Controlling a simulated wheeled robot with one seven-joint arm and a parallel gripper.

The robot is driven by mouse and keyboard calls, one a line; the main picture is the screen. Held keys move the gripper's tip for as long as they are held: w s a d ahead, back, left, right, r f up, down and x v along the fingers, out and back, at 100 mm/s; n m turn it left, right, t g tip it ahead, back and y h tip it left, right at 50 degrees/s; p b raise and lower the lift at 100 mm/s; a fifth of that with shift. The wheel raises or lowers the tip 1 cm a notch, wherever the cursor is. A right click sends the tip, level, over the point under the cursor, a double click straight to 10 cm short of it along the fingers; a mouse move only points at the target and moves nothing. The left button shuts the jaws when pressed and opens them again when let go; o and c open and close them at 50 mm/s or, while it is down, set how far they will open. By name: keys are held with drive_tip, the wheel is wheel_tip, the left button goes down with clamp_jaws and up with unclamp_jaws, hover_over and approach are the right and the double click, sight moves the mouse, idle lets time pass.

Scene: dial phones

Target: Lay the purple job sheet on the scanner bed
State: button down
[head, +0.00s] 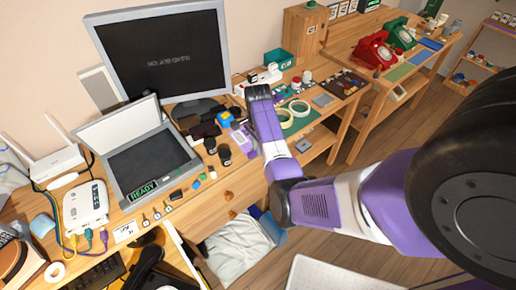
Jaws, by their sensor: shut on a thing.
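The scanner (178,188) stands on the desk at the left. Its pale lid (115,127) is raised, its dark bed (145,158) is bare, and a green display on its front reads READY. The purple job sheet (241,143), purple with a pale middle, is to the right of the scanner, just left of my forearm. My gripper (239,126) is at the sheet's far end, shut on it and largely hidden by my wrist and forearm. I cannot tell how far the sheet is above the desk.
A large monitor (160,55) stands behind the scanner. Dark jars (224,154), a blue-and-yellow item (224,118) and small parts lie between sheet and scanner. A white router box (85,205) is at left.

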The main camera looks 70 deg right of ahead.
drive_tip(key=shift+r+p, duration=2.4)
drive_tip(key=shift+r, duration=0.15)
drive_tip(key=shift+s+f, duration=0.1)
